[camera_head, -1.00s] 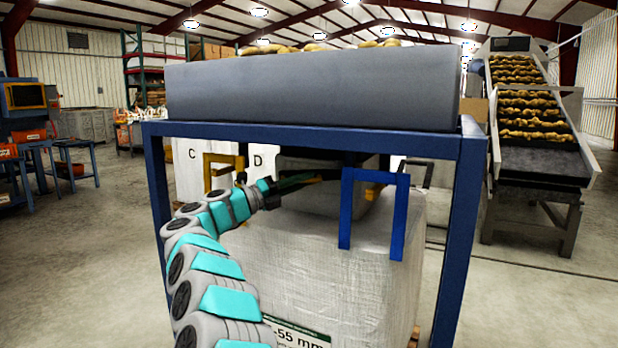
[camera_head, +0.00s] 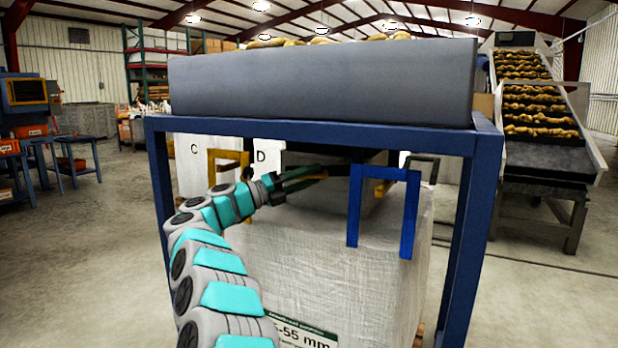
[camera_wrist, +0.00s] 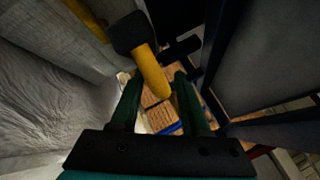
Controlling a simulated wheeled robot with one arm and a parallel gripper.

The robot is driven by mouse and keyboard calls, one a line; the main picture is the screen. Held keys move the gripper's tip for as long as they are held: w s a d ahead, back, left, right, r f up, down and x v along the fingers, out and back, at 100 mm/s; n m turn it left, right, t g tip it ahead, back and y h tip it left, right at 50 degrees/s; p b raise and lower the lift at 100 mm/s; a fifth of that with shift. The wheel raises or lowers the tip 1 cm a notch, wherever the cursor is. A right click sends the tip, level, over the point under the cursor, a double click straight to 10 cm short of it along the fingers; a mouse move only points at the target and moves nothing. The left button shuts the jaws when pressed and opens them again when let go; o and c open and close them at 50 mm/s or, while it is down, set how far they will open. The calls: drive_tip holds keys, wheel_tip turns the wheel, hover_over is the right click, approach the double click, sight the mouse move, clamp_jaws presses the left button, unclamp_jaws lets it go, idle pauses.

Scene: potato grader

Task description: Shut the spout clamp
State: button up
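The spout clamp's lever appears to be the yellow handle (camera_wrist: 152,72) with a black block (camera_wrist: 127,32) at its upper end in the wrist view. My gripper (camera_wrist: 158,80) has its two dark green fingers on either side of the handle's lower end, with visible gaps. I cannot tell whether either finger touches it. The clamp's jaws and the spout are mostly hidden in shadow.
A blue bracket (camera_head: 355,205) stands just right of my gripper, and a yellow bracket (camera_head: 212,168) stands behind my arm. A white wrapped bulk bag (camera_head: 385,270) fills the space below. Blue posts (camera_head: 472,240) of the hopper frame stand at both sides. A potato conveyor (camera_head: 545,160) is at right.

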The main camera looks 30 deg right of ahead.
drive_tip(key=b+v, duration=0.1)
drive_tip(key=v, duration=0.7)
idle(0.4)
